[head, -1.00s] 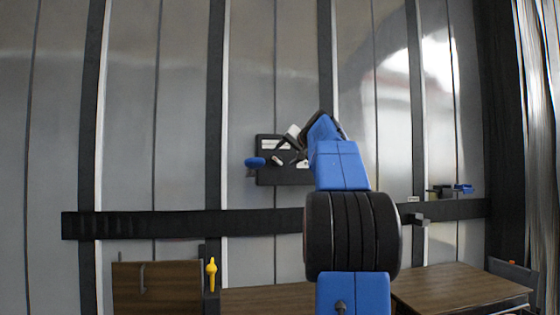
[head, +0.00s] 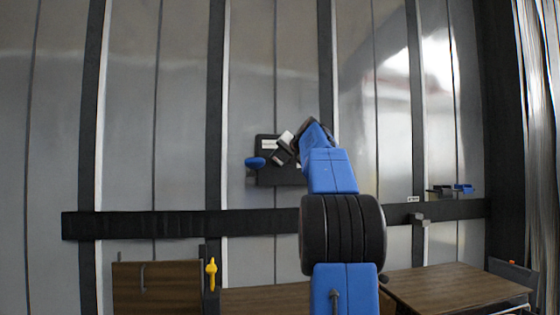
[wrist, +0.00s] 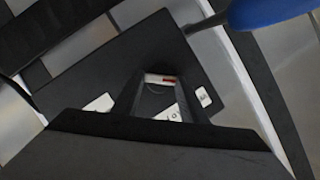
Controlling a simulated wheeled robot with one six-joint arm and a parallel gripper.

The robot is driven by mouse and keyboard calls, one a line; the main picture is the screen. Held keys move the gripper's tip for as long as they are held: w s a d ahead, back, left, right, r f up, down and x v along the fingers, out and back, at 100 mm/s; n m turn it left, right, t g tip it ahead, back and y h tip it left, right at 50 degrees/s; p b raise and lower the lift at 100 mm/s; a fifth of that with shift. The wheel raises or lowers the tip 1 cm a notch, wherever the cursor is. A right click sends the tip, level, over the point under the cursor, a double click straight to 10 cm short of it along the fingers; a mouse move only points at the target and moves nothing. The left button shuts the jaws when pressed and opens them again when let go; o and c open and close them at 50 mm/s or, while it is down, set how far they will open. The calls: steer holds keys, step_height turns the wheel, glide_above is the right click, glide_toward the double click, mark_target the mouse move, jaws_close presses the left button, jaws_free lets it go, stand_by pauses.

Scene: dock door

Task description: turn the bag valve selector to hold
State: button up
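A black panel (head: 266,179) is fixed on the grey wall ahead, with white labels on it; it also shows in the wrist view (wrist: 150,45). My gripper (head: 283,149) is in front of the panel's middle. In the wrist view its two dark fingers (wrist: 160,84) stand apart, one on each side of that piece. I cannot tell whether they touch it.
A blue handle (head: 255,162) sticks out at the panel's left edge, near my gripper; it looms at the wrist view's upper right (wrist: 265,10). A black rail (head: 150,224) runs along the wall below. A yellow handle (head: 211,271) and wooden tabletops (head: 450,288) are lower down.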

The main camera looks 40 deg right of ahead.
stand_by(0.3)
steer(key=m, duration=0.1)
steer(key=m+t, duration=0.1)
steer(key=m+t+y, duration=0.1)
steer(key=shift+s+d+f+m, duration=0.15)
steer(key=shift+f+m, duration=0.1)
steer(key=shift+m, duration=0.15)
steer(key=shift+f+m+t, duration=0.15)
steer(key=shift+m+t, duration=0.25)
steer(key=shift+m, duration=0.6)
steer(key=shift+f+m+t, duration=0.1)
steer(key=shift+m+t, duration=0.3)
steer(key=shift+m, duration=0.6)
steer(key=o, duration=1)
steer(key=shift+o, duration=0.2)
steer(key=shift+s, duration=0.15)
